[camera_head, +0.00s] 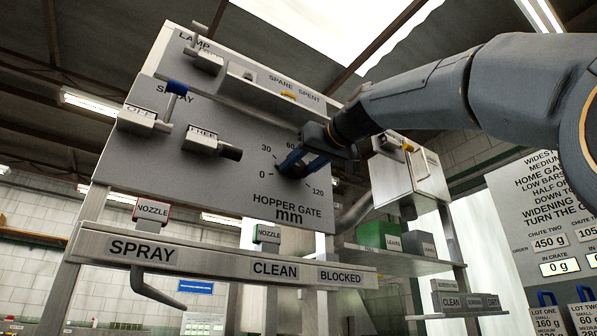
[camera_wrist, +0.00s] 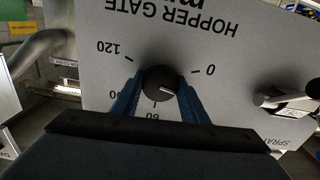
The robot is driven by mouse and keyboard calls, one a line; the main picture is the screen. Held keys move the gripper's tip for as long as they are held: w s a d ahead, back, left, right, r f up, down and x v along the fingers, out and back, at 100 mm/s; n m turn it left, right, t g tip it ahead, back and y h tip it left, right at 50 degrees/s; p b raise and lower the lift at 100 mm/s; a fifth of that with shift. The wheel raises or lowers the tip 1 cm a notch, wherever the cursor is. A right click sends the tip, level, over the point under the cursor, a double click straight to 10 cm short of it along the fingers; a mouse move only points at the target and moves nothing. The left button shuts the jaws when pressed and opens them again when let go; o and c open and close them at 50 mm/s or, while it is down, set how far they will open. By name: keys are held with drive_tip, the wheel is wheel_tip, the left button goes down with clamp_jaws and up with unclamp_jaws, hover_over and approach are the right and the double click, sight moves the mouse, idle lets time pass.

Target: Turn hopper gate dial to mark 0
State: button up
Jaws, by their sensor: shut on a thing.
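The hopper gate dial (camera_wrist: 158,83) is a round black knob on a grey panel, with a scale from 0 to 120 around it. My gripper (camera_wrist: 159,80) has its two blue fingers on opposite sides of the knob, shut on it. The wrist view is upside down. There the knob's pale pointer line points right and slightly down, a little below the 0 mark and toward the 30 side. The right finger hides the 30 mark. In the head view my gripper (camera_head: 291,163) covers most of the dial.
The panel (camera_head: 228,150) also carries a spray lever with a blue knob (camera_head: 177,88) and a FREE lever (camera_head: 203,140), left of the dial. A ledge (camera_head: 215,262) with nozzle labels runs below. A shelf with green and grey boxes (camera_head: 378,234) is at lower right.

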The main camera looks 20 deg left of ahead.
drive_tip(key=n+b, duration=0.1)
drive_tip(key=n, duration=0.4)
drive_tip(key=shift+f+n, duration=0.1)
drive_tip(key=shift+n, duration=0.3)
idle(0.4)
drive_tip(key=o, duration=1.1)
drive_tip(key=shift+b+v, duration=1.25)
drive_tip(key=shift+v, duration=2.6)
